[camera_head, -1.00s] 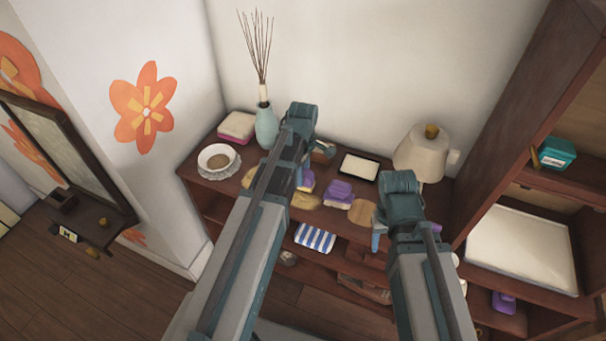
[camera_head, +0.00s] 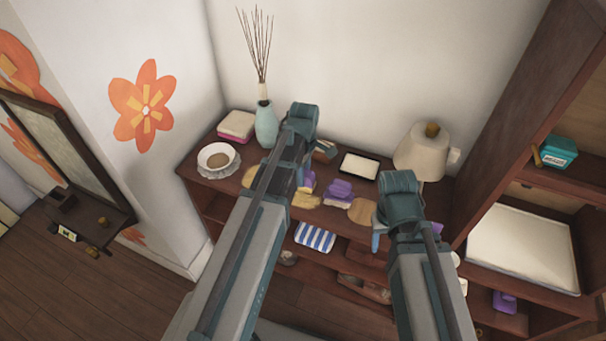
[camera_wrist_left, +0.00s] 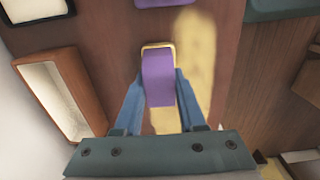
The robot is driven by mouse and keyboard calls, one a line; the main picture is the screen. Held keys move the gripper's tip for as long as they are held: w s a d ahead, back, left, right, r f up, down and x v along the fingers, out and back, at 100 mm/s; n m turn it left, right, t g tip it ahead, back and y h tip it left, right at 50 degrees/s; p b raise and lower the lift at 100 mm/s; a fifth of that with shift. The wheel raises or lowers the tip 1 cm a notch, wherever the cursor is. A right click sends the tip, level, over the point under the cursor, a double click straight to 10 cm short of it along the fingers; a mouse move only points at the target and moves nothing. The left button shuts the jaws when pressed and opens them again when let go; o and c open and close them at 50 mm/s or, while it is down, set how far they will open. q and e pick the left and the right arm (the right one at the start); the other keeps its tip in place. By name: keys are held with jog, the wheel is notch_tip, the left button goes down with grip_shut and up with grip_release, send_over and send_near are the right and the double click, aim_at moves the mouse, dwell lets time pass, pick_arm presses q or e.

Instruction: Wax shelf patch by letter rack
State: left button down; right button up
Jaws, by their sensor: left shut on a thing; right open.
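My left gripper (camera_head: 301,150) is shut on a purple-topped pad with a pale yellow edge (camera_wrist_left: 158,75), low over the dark wooden shelf top (camera_wrist_left: 110,45). A yellowish smeared patch (camera_wrist_left: 196,60) runs beside and under the pad; it also shows in the head view (camera_head: 306,201). A small wooden box with a cream inside (camera_wrist_left: 62,100), perhaps the letter rack, stands left of the pad in the wrist view. The head view shows it partly, behind my arm (camera_head: 325,151). My right gripper (camera_head: 377,238) is open in front of the shelf; its fingertips are mostly hidden.
Another purple block (camera_head: 340,192), a round tan patch (camera_head: 362,211), a black-rimmed white tray (camera_head: 360,167) and a lamp (camera_head: 423,152) are to the right. A bowl (camera_head: 217,157), a vase with reeds (camera_head: 266,125) and a stacked block (camera_head: 236,125) are to the left.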

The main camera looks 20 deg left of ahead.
pick_arm(q)
jog(key=shift+s+d, duration=0.1)
jog(key=shift+d, duration=0.9)
jog(key=shift+d, duration=0.45)
notch_tip(320, 180, up, 7)
jog(key=p, duration=0.7)
